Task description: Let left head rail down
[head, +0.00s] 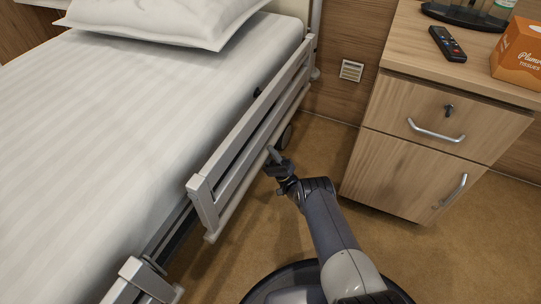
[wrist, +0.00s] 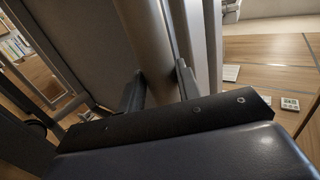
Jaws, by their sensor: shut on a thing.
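The head rail (head: 252,128) is a pale grey frame with several long bars along the bed's right side. Its top bar runs close to the mattress edge. My gripper (head: 274,162) is at the rail's outer, lower side, about midway along it. In the wrist view, my gripper (wrist: 160,86) has one finger on each side of a smooth grey tube (wrist: 148,40), which is part of the rail, and is shut on it. The tips' far side is hidden by the tube.
The bed (head: 130,140) with a white pillow (head: 165,15) fills the left. A second rail section (head: 135,280) is at lower left. A wooden bedside cabinet (head: 400,150) bearing a remote (head: 448,43) and tissue box (head: 518,55) stands right. Carpet lies clear between.

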